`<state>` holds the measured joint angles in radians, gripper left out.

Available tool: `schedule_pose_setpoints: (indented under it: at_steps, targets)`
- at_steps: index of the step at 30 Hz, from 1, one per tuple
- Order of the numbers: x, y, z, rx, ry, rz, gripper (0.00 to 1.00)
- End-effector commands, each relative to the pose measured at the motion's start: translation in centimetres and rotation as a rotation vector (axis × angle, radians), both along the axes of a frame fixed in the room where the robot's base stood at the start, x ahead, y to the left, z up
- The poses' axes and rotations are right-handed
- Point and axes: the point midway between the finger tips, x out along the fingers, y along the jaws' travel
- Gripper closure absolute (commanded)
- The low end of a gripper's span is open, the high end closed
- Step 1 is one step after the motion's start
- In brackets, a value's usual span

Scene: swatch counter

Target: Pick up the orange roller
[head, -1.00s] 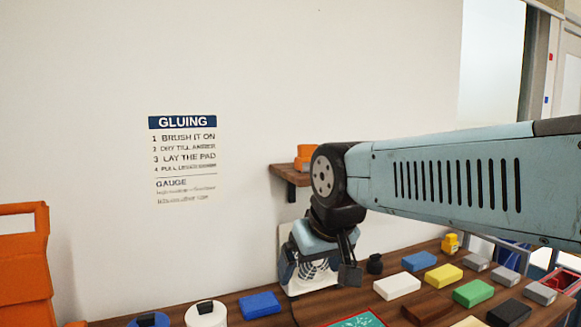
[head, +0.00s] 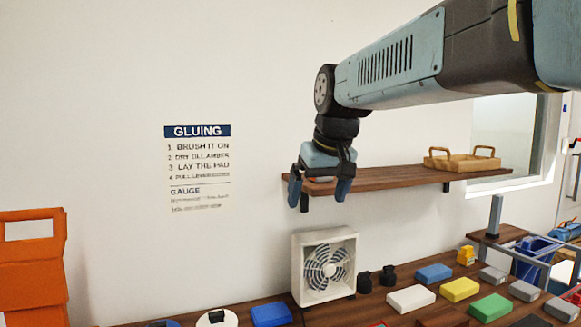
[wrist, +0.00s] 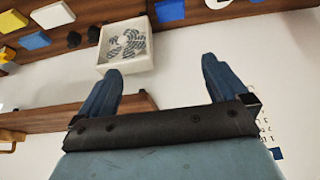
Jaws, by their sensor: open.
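My gripper (head: 318,195) hangs pointing down in front of the left end of the wall shelf (head: 400,180). Its two blue fingers are spread apart with nothing between them, as the wrist view (wrist: 161,66) also shows. A small orange patch (head: 321,180) shows behind the fingers at the shelf's left end. It is mostly hidden by my gripper, so I cannot tell its shape or whether it is the orange roller. No orange roller shows in the wrist view, where the shelf (wrist: 35,120) lies at the left.
A white fan (head: 325,266) stands on the counter below my gripper. Colored blocks, such as a yellow one (head: 460,290), lie to its right. A wooden tray (head: 462,162) sits on the shelf's right part. An orange case (head: 32,265) is at far left.

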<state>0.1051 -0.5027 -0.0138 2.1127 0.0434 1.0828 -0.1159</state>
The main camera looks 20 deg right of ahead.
Motion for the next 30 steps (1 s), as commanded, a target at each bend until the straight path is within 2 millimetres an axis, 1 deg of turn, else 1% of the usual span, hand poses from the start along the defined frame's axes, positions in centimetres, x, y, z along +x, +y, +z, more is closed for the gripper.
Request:
schedule_pose_setpoints:
  at_steps: [1, 6, 12, 15, 18, 21, 23, 26, 29, 30]
  targets:
    - [1.6, -0.7, 1.5, 0.001, 0.004, -0.005, 0.0]
    - [6.1, -3.2, 6.0, 0.001, 0.022, -0.006, 0.0]
    - [11.0, -6.5, 10.4, 0.001, 0.04, -0.003, 0.0]
    - [13.1, -8.1, 12.1, 0.002, 0.048, 0.0, 0.0]
    - [14.6, -9.4, 13.3, 0.002, 0.054, 0.005, 0.0]
    - [15.5, -10.2, 14.0, 0.002, 0.057, 0.007, 0.0]
    - [15.8, -10.5, 14.3, 0.001, 0.058, 0.008, 0.0]
    - [16.2, -10.7, 14.0, 0.001, 0.061, 0.01, 0.0]
    - [16.6, -10.7, 13.0, 0.001, 0.061, 0.01, 0.0]
    - [16.8, -10.7, 12.3, 0.002, 0.063, 0.011, 0.0]
